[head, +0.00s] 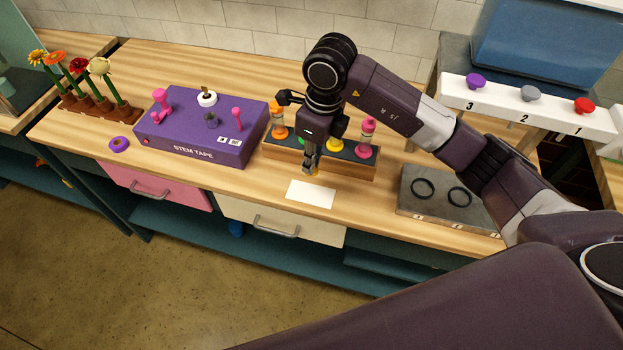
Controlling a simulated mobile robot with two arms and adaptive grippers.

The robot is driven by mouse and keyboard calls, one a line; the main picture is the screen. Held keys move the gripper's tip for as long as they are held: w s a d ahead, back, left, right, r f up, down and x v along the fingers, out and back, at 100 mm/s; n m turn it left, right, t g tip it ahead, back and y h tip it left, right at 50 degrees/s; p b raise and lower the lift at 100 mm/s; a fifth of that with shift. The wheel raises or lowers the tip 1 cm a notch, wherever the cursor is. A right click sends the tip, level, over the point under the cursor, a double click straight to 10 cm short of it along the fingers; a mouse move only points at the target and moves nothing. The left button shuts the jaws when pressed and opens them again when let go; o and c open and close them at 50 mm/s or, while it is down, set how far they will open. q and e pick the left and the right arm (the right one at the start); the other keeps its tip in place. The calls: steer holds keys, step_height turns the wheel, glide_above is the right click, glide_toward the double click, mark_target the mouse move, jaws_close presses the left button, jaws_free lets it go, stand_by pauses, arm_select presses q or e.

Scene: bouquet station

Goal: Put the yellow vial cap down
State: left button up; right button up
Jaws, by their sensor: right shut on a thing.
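My right gripper (312,170) hangs down in front of the vial rack, just above the back edge of a white card (311,196). It is shut on the yellow vial cap (316,172), of which only a sliver shows between the fingers. I cannot tell whether the cap touches anything below. The wooden vial rack (345,170) has a dark top with orange, green, yellow and pink round spots. Vials with an orange and a pink cap (368,123) stand at its ends; my arm hides part of its middle. My left gripper is not in view.
A grey tray (445,200) with black rings is to the right. Flowers (80,68) stand in a brown holder at far left. The white card is bare.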

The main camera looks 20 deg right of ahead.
steer(key=p, duration=0.1)
glide_above(310, 193)
steer(key=f, duration=0.5)
steer(key=shift+s+d+f, duration=0.1)
steer(key=shift+s, duration=0.15)
step_height(310, 193, down, 4)
steer(key=shift+p, duration=0.7)
steer(key=shift+f, duration=0.1)
steer(key=shift+f, duration=0.15)
steer(key=o, duration=0.7)
